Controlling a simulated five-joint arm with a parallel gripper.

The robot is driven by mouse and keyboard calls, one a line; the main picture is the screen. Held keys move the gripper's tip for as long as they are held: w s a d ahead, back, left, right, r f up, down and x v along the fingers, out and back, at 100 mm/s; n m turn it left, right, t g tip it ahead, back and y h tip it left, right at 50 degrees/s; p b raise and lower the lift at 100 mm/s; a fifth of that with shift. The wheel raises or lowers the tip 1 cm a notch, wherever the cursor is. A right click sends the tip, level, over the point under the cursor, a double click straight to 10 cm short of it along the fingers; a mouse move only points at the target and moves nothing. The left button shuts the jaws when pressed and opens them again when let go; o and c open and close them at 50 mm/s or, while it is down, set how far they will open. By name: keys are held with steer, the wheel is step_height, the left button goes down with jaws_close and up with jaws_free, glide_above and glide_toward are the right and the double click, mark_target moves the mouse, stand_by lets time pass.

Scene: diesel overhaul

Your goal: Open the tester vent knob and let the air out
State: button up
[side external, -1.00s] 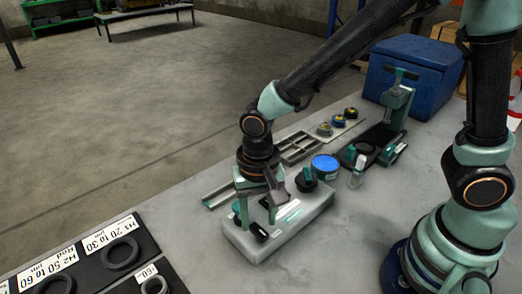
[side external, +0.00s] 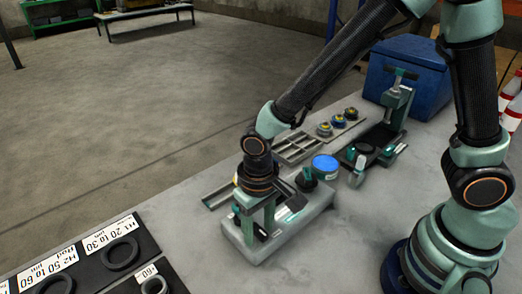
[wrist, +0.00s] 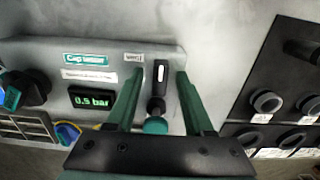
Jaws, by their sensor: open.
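The tester (wrist: 60,52) is a pale grey block on the bench, labelled "Cap tester"; it also shows in the side view (side external: 285,232). Its display (wrist: 92,101) reads 0.5 bar. The vent knob (wrist: 160,72), a narrow black bar with a white mark, stands beside a small label that seems to read "VENT". A dark piece with a teal end (wrist: 155,126) lies just below it in the wrist view. My gripper (wrist: 160,88) is open, pointing down at the tester, one finger on each side of the knob. In the side view my gripper (side external: 259,234) largely hides the knob.
A black cap-like part (wrist: 32,88) stands at the tester's other end. A blue-lidded tin (side external: 325,165), a grey divided tray (side external: 298,148) and a black-and-teal fixture (side external: 380,140) stand behind. Black ring boards (side external: 100,262) lie at front left.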

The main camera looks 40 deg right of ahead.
steer(key=shift+c, duration=0.3)
jaws_close()
steer(key=m, duration=0.4)
steer(key=shift+m, duration=0.4)
